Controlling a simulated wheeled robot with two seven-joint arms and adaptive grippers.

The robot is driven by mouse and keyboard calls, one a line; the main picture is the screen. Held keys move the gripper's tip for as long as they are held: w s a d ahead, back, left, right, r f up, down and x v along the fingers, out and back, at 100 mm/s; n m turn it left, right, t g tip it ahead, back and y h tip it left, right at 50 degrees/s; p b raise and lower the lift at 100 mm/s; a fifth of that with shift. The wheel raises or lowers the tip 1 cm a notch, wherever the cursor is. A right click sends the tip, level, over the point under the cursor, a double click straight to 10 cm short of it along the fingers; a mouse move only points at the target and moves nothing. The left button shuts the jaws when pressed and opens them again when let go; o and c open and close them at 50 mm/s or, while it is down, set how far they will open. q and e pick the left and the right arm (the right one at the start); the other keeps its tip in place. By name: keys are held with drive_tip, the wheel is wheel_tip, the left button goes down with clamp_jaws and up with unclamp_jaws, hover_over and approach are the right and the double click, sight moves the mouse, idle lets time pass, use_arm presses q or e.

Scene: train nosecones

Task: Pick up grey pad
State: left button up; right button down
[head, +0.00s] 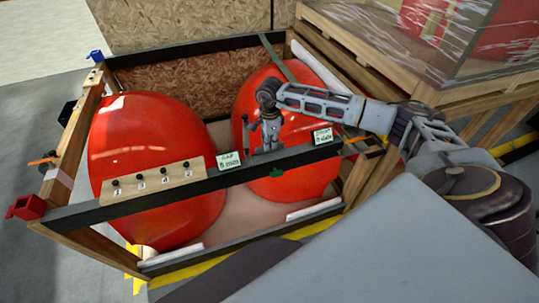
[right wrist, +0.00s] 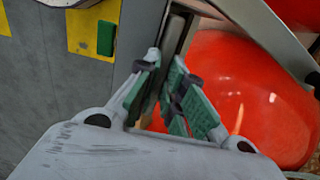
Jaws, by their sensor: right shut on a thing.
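My right gripper (head: 268,143) reaches down over the front black rail of the crate, between the two white labels. In the right wrist view the gripper (right wrist: 168,98) has green-lined fingers closed around a narrow grey strip (right wrist: 172,45), which looks like the grey pad. The strip lies along the dark rail, and its lower end is hidden between the fingers. I cannot tell whether it still touches the rail. In the head view the gripper hides the pad. My left gripper is out of view.
Two large red nosecones, left (head: 140,160) and right (head: 300,110), lie in the wooden crate. The black front rail (head: 90,212) carries a wooden strip with numbered knobs (head: 155,180). A plastic-wrapped pallet (head: 430,40) stands at the back right. Grey floor is clear at left.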

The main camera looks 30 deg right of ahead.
wheel_tip(320, 180, up, 18)
drive_tip(key=b, duration=0.2)
drive_tip(key=shift+b, duration=0.35)
idle(0.3)
drive_tip(key=shift+a, duration=0.1)
idle(0.5)
